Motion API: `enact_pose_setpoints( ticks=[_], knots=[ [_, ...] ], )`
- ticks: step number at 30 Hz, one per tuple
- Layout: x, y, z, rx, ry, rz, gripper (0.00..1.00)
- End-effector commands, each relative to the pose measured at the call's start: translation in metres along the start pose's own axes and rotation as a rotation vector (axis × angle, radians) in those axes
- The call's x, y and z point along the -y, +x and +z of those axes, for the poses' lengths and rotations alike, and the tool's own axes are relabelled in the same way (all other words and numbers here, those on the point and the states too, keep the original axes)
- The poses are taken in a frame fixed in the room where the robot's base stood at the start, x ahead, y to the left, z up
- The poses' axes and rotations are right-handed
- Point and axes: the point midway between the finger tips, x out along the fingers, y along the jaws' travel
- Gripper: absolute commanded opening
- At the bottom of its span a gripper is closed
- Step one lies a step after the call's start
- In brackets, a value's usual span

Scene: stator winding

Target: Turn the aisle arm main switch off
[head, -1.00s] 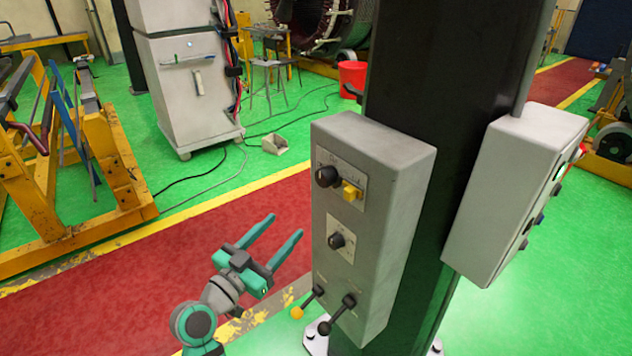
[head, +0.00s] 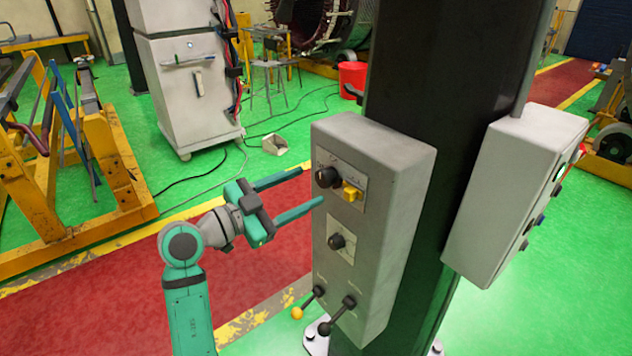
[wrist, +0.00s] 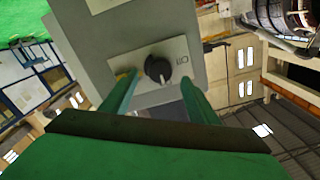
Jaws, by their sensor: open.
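The grey control box (head: 372,262) is mounted on the dark column. Its upper plate carries a black rotary knob (head: 327,177) with a yellow piece (head: 352,193) beside it. A lower plate has a smaller black knob (head: 337,241). I cannot read which is the main switch. My gripper (head: 311,187) is open at the box's left side, its fingers pointing at the upper knob. In the wrist view the black knob (wrist: 158,69) lies between and beyond the fingertips (wrist: 157,83). The yellow piece is partly hidden behind the left finger there. Contact cannot be told.
Two levers, one yellow-tipped (head: 297,312) and one black (head: 324,328), stick out low on the box. A second grey box (head: 500,210) hangs on the column's right side. A white cabinet (head: 190,95) and yellow frame (head: 115,165) stand farther back. The red aisle floor left is open.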

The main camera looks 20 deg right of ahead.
Motion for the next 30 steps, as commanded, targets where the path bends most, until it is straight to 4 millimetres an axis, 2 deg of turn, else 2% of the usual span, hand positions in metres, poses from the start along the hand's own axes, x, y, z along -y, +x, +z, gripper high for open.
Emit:
enact_pose_setpoints(
  ticks=[3, 9, 20, 21, 24, 26, 30],
  knots=[
    [-0.001, 0.019, 0.0, 0.0, 0.0, 0.002, 0.55],
    [0.0, 0.039, 0.0, 0.001, 0.0, 0.0, 0.55],
    [0.0, 0.043, 0.0, 0.0, -0.001, -0.002, 0.55],
    [0.0, 0.043, 0.0, 0.0, -0.001, -0.002, 0.5],
    [0.0, 0.043, 0.0, 0.0, -0.001, -0.002, 0.26],
    [0.0, 0.043, 0.0, 0.0, -0.001, -0.002, 0.13],
    [0.0, 0.043, 0.001, 0.001, -0.002, -0.002, 0.13]
  ],
)
